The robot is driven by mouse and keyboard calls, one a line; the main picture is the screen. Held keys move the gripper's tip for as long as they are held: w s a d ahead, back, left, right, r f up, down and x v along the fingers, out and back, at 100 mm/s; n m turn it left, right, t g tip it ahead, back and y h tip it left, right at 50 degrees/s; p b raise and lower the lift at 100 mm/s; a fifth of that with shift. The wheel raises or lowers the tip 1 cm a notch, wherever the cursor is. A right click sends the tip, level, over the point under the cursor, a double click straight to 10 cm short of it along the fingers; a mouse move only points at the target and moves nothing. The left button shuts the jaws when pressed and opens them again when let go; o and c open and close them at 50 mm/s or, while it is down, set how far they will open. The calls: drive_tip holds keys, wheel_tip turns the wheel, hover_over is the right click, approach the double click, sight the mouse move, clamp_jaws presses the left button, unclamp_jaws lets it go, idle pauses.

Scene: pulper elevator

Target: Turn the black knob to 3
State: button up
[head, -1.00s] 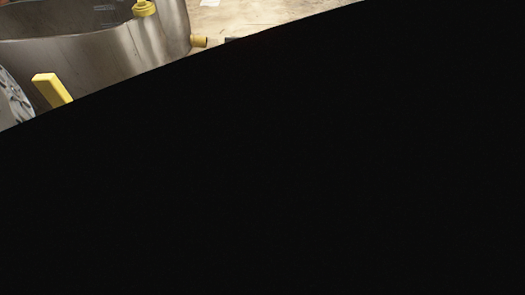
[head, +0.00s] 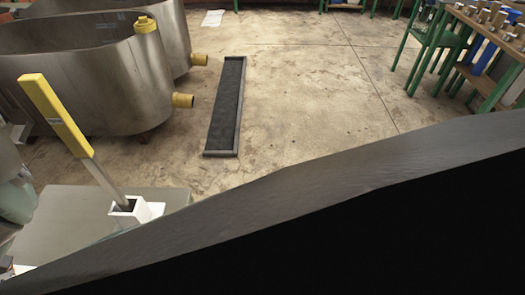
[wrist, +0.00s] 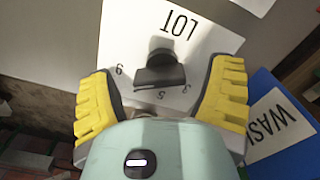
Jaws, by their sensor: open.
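The black knob (wrist: 160,72) is in the wrist view, on a white plate (wrist: 205,42) marked "LOT", which appears upside down. Small dial marks, including a 5 and a 3, lie along the knob's near side. The knob's wide bar runs roughly left to right; which mark it points to is unclear. My gripper (wrist: 166,72) is open, with one yellow finger on each side of the knob and visible gaps between. Contact with the plate cannot be told. The head view shows neither knob nor gripper.
In the wrist view, a blue "WASH"-like sign (wrist: 283,120), partly cut off, is close right of my gripper. The head view shows steel tanks (head: 95,75), a yellow-handled lever (head: 58,118), a floor grate (head: 226,105) and a large dark surface across the lower right.

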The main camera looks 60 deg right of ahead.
drive_tip(key=shift+c, duration=0.3)
drive_tip(key=c, duration=1.1)
drive_tip(key=shift+w, duration=0.1)
drive_tip(key=shift+c, duration=0.2)
